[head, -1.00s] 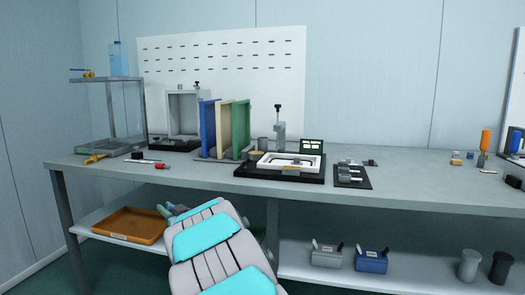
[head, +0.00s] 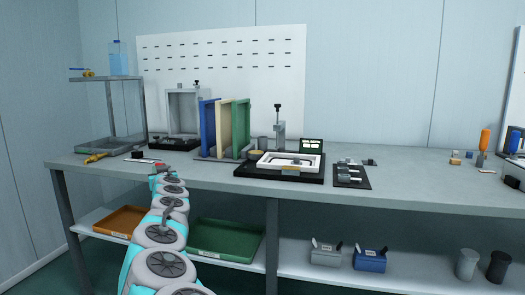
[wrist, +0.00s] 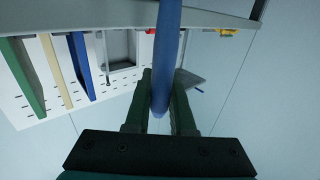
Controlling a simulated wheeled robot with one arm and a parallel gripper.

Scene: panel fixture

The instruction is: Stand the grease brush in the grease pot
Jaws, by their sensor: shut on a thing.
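In the wrist view my gripper (wrist: 160,92) is shut on a long blue handle (wrist: 168,50), which I take for the grease brush. It runs from between the dark green fingers to the top edge of the picture; its far end is out of view. In the head view my arm reaches up to the bench's front edge at the left, and my gripper and the brush cannot be made out. I cannot tell which vessel is the grease pot: a grey cylinder (head: 262,143) stands on the bench, and a grey one (head: 467,264) and a black one (head: 499,267) stand on the lower shelf.
Blue (head: 207,128), cream and green upright panels stand mid-bench, beside a black-based fixture (head: 280,174). A red-ended tool (head: 160,165) and a yellow tool (head: 96,158) lie at the left. The bench's right-centre is fairly clear. A green tray (head: 225,238) is on the shelf.

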